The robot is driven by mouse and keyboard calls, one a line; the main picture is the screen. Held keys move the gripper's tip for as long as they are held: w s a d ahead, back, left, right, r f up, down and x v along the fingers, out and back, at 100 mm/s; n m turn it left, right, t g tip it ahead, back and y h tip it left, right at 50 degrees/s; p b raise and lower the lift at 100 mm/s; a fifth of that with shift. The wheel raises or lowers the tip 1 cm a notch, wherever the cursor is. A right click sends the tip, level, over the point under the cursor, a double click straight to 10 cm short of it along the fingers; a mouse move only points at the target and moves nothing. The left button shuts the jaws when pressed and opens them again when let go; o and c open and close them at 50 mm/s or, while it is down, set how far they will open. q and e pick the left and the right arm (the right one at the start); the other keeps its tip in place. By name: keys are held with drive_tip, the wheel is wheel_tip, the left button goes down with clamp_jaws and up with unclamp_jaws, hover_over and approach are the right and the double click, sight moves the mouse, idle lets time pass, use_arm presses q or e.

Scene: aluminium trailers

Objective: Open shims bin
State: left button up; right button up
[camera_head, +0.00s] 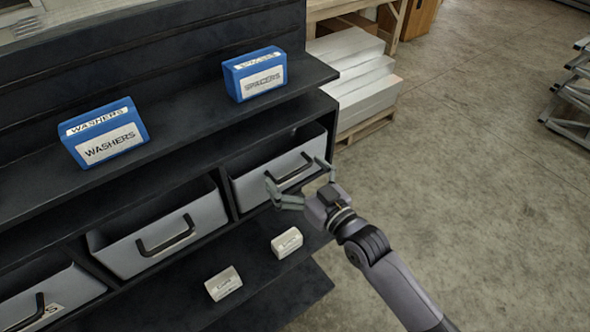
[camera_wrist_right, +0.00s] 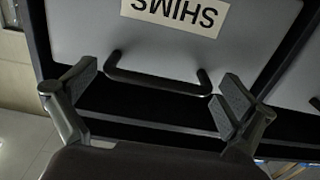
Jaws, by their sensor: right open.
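The shims bin (camera_head: 250,187) is the grey bin at the right end of the shelf's bin row in the head view. Its grey front (camera_wrist_right: 80,30) fills the top of the right wrist view, with a white SHIMS label (camera_wrist_right: 175,12) upside down there. My right gripper (camera_head: 296,180) is open in front of this bin, with one finger toward each end of the handle. In the wrist view the handle lies between the spread fingers, which are not closed on it. My left gripper is not in view.
Two more grey bins with black handles, a middle one (camera_head: 128,252) and a left one (camera_head: 75,290), share the row. Blue WASHERS (camera_head: 130,128) and SPACERS (camera_head: 275,68) boxes stand above. Two small pale boxes lie below.

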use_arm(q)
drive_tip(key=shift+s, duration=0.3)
